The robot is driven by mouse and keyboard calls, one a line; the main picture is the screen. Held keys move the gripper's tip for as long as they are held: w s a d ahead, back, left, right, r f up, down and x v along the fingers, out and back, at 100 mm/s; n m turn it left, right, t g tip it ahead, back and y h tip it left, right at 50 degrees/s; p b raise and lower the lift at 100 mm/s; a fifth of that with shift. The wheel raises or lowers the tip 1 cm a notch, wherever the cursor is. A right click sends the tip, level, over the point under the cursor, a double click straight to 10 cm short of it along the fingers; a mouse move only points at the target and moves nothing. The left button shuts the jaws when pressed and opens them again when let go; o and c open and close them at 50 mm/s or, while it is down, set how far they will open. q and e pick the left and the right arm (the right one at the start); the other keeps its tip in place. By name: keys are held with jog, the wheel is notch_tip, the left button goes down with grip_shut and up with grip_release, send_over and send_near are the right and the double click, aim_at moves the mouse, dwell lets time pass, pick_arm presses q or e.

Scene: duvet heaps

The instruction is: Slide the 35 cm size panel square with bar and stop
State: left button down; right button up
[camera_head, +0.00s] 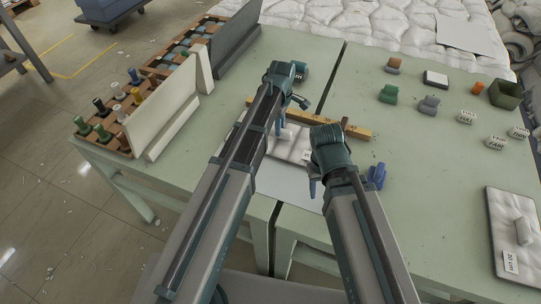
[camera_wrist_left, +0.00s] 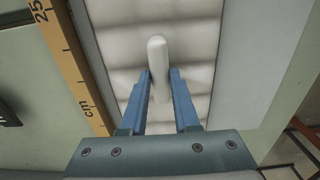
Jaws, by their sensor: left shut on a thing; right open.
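A white quilted panel (camera_head: 290,143) lies on the green table, partly hidden by my arms. It fills the middle of the left wrist view (camera_wrist_left: 195,75), with a white upright handle (camera_wrist_left: 157,50). My left gripper (camera_wrist_left: 160,88) has its blue fingers on either side of this handle, shut on it. In the head view my left gripper (camera_head: 282,118) is at the panel's far part. A yellow measuring bar (camera_head: 326,122) lies along the panel's far side; "25" and "cm" show on it (camera_wrist_left: 68,62). My right gripper (camera_head: 313,186) is open near the panel's near right edge. I cannot read the panel's size label.
A white sheet (camera_wrist_left: 243,55) lies under the panel. A 20 cm panel (camera_head: 502,225) lies at the right. Small coloured blocks and labelled pieces (camera_head: 467,117) stand on the right table. Racks of spools (camera_head: 104,125) and upright boards (camera_head: 160,110) stand at the left.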

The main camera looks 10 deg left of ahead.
pick_arm(q)
jog(key=shift+w+d, duration=0.2)
jog(key=shift+w, duration=0.8)
jog(key=shift+w+d, duration=0.2)
jog(key=shift+w, duration=0.8)
jog(key=shift+d, duration=0.2)
jog(key=shift+d, duration=0.6)
jog(key=c, duration=0.6)
grip_release()
jog(key=shift+s, duration=0.1)
